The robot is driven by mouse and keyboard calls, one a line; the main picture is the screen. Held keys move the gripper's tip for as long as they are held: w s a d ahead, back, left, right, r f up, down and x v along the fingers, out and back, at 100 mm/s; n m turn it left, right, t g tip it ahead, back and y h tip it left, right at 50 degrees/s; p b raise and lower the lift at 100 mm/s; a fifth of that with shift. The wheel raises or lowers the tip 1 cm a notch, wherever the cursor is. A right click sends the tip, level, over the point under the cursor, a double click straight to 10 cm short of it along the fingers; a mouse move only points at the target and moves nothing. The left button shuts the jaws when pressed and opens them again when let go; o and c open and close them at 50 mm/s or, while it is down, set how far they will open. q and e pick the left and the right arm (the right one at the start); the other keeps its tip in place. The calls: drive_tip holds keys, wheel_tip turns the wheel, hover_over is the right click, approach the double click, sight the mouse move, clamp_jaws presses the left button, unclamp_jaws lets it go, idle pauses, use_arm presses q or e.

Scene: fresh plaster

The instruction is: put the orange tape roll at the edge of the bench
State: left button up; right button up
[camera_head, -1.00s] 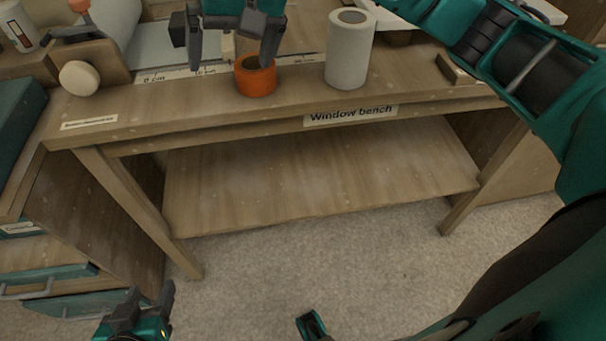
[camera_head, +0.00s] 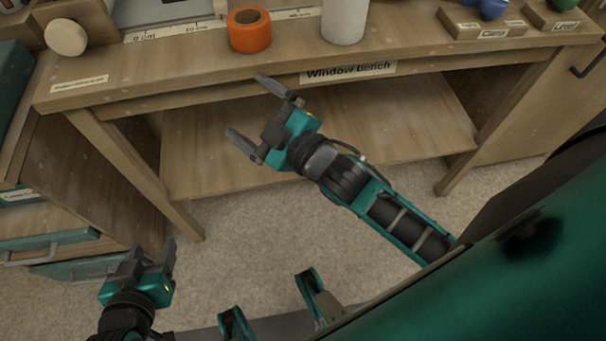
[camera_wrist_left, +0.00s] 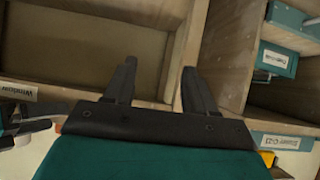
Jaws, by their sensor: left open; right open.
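The orange tape roll (camera_head: 249,32) lies flat on the window bench (camera_head: 190,73), close to its front edge, with a narrow strip of bare wood in front of it. Nothing touches it. My right gripper (camera_head: 243,106) is open and empty, in front of the bench and lower in the picture than the roll. My left gripper (camera_head: 153,250) is open and empty at the lower left, well away from the roll. Its two spread fingers also show in the left wrist view (camera_wrist_left: 160,70), with nothing between them.
A white paper roll (camera_head: 345,18) stands right of the tape roll. A ruler strip (camera_head: 180,31) runs behind it. A round pale disc (camera_head: 66,37) is at the left. Wooden blocks (camera_head: 481,24) with coloured knobs are at the right. A lower shelf (camera_head: 400,135) is under the bench top.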

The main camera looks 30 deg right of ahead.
use_arm(q)
drive_tip(key=shift+a, duration=0.1)
use_arm(e)
drive_tip(key=s+d+f+m+g+h, duration=0.3)
drive_tip(key=s+f+m+g, duration=0.3)
drive_tip(key=s+f+m, duration=0.3)
wheel_tip(320, 180, down, 4)
drive_tip(key=shift+s+d+f, duration=0.2)
drive_tip(key=shift+s+d, duration=0.25)
drive_tip(key=shift+s, duration=0.05)
use_arm(q)
wheel_tip(320, 180, up, 6)
drive_tip(key=s+a+y+p, duration=0.1)
drive_tip(key=a+p, duration=0.2)
drive_tip(key=p, duration=0.7)
drive_tip(key=shift+s+f, duration=0.15)
drive_tip(key=shift+s, duration=0.2)
use_arm(e)
wheel_tip(320, 180, up, 6)
drive_tip(key=s+d+h, duration=0.1)
drive_tip(key=d, duration=0.1)
drive_tip(key=shift+s+d, duration=0.25)
drive_tip(key=shift+d, duration=0.15)
